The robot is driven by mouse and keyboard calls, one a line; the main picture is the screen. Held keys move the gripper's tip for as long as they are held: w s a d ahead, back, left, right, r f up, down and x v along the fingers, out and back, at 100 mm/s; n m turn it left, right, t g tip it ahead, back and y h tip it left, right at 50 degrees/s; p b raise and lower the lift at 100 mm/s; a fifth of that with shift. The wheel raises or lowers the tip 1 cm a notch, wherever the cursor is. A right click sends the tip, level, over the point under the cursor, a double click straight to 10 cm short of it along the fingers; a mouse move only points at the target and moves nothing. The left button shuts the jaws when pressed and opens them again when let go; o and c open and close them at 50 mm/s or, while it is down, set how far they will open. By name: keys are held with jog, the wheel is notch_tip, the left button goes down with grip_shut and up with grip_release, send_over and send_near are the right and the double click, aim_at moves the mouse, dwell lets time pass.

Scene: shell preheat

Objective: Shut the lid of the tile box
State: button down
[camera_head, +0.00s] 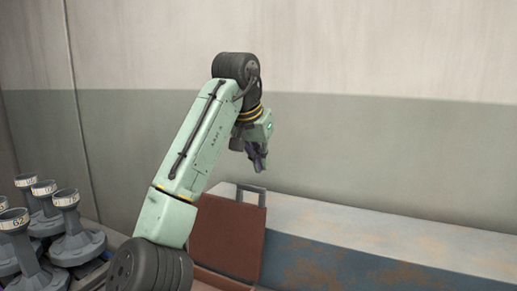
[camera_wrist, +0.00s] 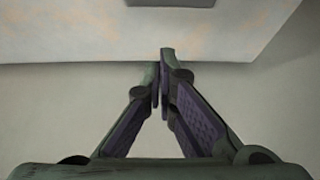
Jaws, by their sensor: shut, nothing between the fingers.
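The tile box has a reddish-brown lid (camera_head: 228,238) with a grey handle on its top edge. In the head view the lid stands up, open, in front of a long grey-blue block. Only a little of the box body (camera_head: 215,281) shows at the bottom, and my arm hides the left part. My gripper (camera_head: 261,168) is above the lid's handle in the picture, pointing down, with a visible gap to it. In the wrist view my gripper (camera_wrist: 161,72) has its fingertips together, with nothing between them.
The long block (camera_head: 345,258), with a pale top and rusty stains, runs right behind the lid. A wall (camera_head: 380,150) stands behind. Several grey stands with numbered white-banded tops (camera_head: 66,199) are at lower left. A dark shape (camera_wrist: 170,2) at the wrist view's top edge is unclear.

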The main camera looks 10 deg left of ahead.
jog(key=s+f+p, duration=0.1)
jog(key=f, duration=0.2)
jog(key=shift+s+a+p, duration=0.15)
jog(key=shift+s+p, duration=0.25)
jog(key=shift+f, duration=0.15)
